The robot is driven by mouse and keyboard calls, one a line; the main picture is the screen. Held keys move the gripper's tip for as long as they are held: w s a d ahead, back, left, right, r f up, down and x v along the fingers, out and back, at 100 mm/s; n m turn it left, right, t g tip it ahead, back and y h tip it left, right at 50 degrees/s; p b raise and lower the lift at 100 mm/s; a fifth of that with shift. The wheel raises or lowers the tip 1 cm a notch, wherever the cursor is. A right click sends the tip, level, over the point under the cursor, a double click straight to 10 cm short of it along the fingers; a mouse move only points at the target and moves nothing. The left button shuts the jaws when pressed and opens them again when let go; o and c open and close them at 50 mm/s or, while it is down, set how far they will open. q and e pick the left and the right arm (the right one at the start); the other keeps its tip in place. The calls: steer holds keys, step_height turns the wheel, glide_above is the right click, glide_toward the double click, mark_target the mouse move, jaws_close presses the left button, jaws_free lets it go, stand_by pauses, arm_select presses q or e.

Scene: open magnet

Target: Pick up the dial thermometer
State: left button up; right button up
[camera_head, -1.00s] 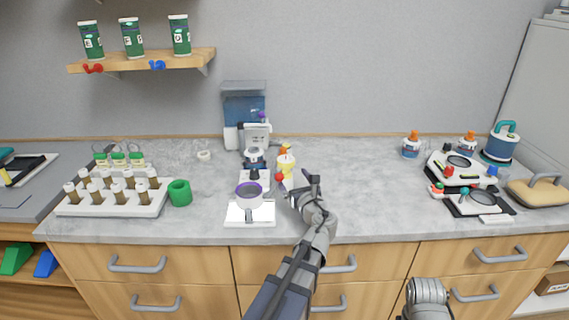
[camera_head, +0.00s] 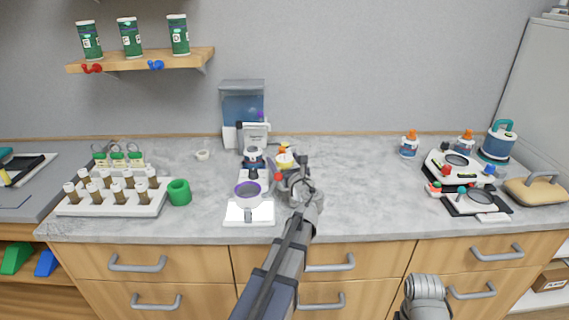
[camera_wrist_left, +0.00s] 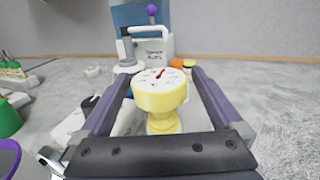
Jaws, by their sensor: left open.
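The dial thermometer (camera_wrist_left: 160,98) is yellow, with a white round dial face and a red needle. In the left wrist view it stands upright between the two fingers of my left gripper (camera_wrist_left: 157,85). The fingers are apart, with a gap visible on each side of it. In the head view the thermometer (camera_head: 284,162) is at the middle of the counter, partly hidden by my left gripper (camera_head: 292,176). My right gripper is not visible; only a part of my right arm shows at the bottom.
A blue-tank machine (camera_head: 242,105) stands behind. A vial rack (camera_head: 110,207) and green ring (camera_head: 179,192) are further left.

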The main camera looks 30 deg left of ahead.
arm_select(q)
steer(key=c, duration=1.5)
steer(key=shift+r, duration=0.1)
step_height(320, 180, up, 10)
steer(key=p, duration=1)
